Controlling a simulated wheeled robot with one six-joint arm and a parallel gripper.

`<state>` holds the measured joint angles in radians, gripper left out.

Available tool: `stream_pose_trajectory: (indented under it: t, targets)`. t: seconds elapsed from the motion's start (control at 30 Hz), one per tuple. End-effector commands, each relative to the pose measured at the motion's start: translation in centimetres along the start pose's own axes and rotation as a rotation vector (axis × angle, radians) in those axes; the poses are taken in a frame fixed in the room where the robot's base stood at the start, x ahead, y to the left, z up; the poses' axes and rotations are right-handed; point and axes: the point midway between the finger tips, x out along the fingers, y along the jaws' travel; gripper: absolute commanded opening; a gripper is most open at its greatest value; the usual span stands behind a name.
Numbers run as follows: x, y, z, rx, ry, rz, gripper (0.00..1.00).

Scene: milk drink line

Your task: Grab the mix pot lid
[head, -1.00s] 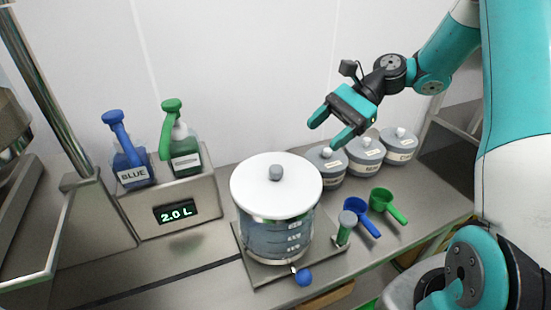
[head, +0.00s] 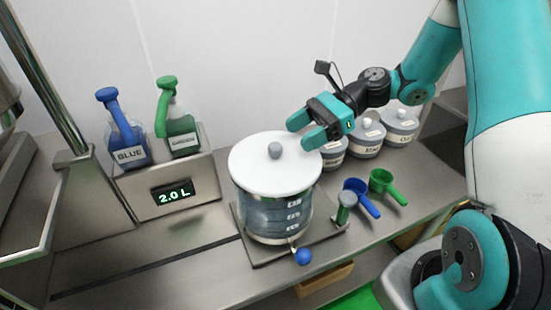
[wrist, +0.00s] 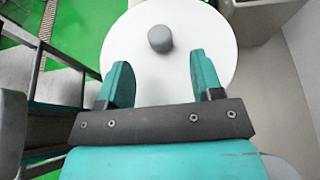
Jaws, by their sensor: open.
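The mix pot lid (head: 256,163) is a white disc with a grey knob (head: 275,150) in its middle. It sits on the clear mix pot (head: 265,218), which holds bluish liquid. My gripper (head: 298,133) is open and empty, beside and slightly above the lid, to the right of the knob. In the wrist view the lid (wrist: 150,75) fills the upper middle. The knob (wrist: 160,39) stands beyond the two fingertips (wrist: 158,62), roughly centred between them and not touching either.
Lidded grey jars (head: 367,139) stand behind and right of the pot. Blue (head: 362,197) and green (head: 386,186) scoops lie to its right. Blue (head: 125,140) and green (head: 177,130) pump bottles stand on the left, above a display reading 2.0 L (head: 173,193).

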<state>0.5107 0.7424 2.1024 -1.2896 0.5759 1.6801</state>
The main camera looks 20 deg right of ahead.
Motion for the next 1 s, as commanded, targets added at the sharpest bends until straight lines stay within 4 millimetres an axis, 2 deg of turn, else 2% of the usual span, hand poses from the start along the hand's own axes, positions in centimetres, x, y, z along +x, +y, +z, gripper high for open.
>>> stream_pose_trajectory:
  t: [0.17, 0.3, 0.43, 0.73, 0.9, 1.0]
  targets:
    - [1.3, 0.0, 0.4, 0.001, 0.0, 0.003, 0.6]
    - [3.5, 0.1, 1.2, 0.001, 0.0, 0.005, 0.6]
    - [5.1, 0.1, 0.9, 0.002, 0.0, 0.002, 0.6]
    - [5.6, 0.0, 0.7, 0.0, 0.001, -0.001, 0.6]
    - [5.6, 0.0, 0.8, 0.0, 0.001, -0.001, 0.21]
    - [5.6, 0.0, 0.8, 0.0, 0.001, -0.001, 0.03]
